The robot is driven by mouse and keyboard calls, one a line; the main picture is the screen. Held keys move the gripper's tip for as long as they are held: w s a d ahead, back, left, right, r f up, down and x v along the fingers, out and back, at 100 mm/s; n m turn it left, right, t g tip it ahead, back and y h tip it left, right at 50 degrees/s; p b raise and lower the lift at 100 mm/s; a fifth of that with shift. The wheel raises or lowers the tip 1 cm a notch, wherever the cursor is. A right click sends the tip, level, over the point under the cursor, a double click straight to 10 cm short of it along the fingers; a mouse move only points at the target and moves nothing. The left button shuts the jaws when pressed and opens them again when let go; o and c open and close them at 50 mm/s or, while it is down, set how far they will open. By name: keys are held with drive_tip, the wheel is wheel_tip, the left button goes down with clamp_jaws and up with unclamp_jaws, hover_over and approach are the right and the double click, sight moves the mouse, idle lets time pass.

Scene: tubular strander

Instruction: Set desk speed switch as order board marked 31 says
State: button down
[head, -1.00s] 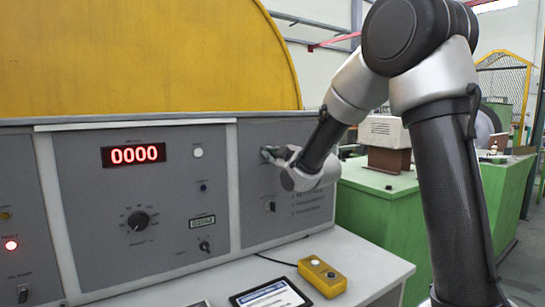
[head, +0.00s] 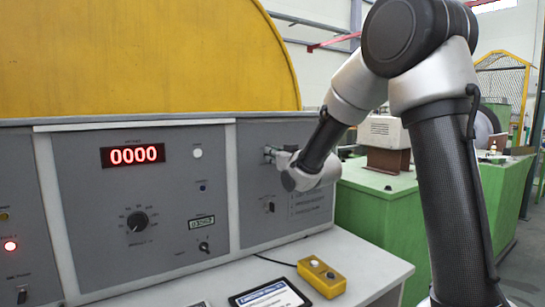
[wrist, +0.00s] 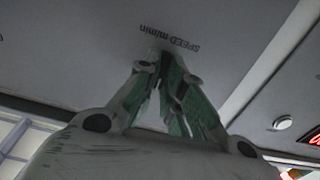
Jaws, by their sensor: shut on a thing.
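My gripper (head: 270,153) is at the upper left of the grey right-hand desk panel (head: 300,222). In the wrist view its fingers (wrist: 162,62) reach the panel just by the upside-down print "SPEED m/min" (wrist: 170,38). The fingers are shut on the speed switch, whose knob is mostly hidden between them, so its setting cannot be read. Several small printed lines (head: 307,203) show low on the same panel, too small to read. No board marked 31 can be made out.
A small switch (head: 268,206) sits below my gripper. The middle panel has a red display (head: 133,155) reading 0000 and a black dial (head: 137,221). A tablet (head: 270,296) and a yellow button box (head: 321,278) lie on the desktop. Green machinery (head: 375,215) stands right.

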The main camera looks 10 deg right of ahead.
drive_tip(key=m, duration=0.9)
drive_tip(key=shift+w+d+f, duration=0.1)
drive_tip(key=shift+d, duration=0.15)
drive_tip(key=shift+m, duration=0.3)
drive_tip(key=c, duration=1.5)
unclamp_jaws()
drive_tip(key=shift+c, duration=0.2)
drive_tip(key=v, duration=1.2)
